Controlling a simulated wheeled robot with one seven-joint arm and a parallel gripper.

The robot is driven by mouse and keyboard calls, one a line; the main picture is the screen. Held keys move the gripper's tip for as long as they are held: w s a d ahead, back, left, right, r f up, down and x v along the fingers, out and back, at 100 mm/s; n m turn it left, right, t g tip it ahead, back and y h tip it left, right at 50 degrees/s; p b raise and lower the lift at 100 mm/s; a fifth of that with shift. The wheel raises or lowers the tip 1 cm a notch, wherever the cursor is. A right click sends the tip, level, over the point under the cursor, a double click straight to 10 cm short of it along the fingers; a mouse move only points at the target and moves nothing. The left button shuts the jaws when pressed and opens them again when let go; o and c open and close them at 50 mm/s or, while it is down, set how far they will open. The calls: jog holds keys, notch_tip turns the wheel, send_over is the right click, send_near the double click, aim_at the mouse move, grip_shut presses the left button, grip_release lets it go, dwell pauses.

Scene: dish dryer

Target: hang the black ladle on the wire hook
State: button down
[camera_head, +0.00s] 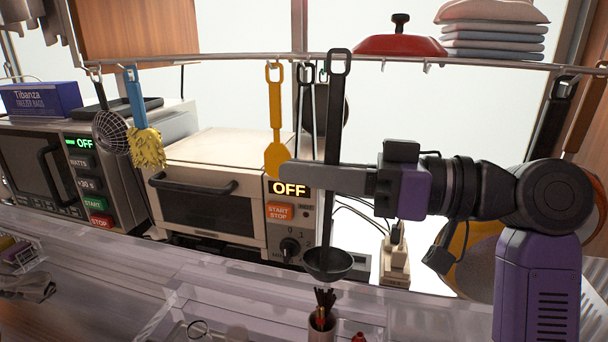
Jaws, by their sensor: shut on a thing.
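The black ladle (330,130) hangs upright in my gripper (300,175), its bowl (328,263) at the bottom. My gripper is shut on the middle of the handle, and its fingers lie across it, pointing left. The handle's loop (340,62) is at the height of the metal rail (460,60) and overlaps it in the picture. Empty wire hooks (427,67) show on the rail to the right of the loop. Any hook at the loop is hidden, and I cannot tell whether the loop touches one.
A yellow spatula (275,110) and other utensils hang just left of the ladle. A red lid (400,45) and folded cloths (493,40) lie above the rail. A toaster oven (215,200) stands behind. A cup of utensils (321,325) is below the bowl.

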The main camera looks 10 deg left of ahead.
jog(key=w+f+b, duration=0.1)
jog(key=w, duration=0.5)
jog(key=shift+w+f, duration=0.25)
jog(key=shift+f, duration=0.05)
dwell(0.5)
jog(key=shift+d, duration=0.1)
dwell(0.5)
jog(key=c, duration=1.4)
grip_release()
jog(key=shift+c, duration=0.2)
jog(key=shift+r, duration=0.1)
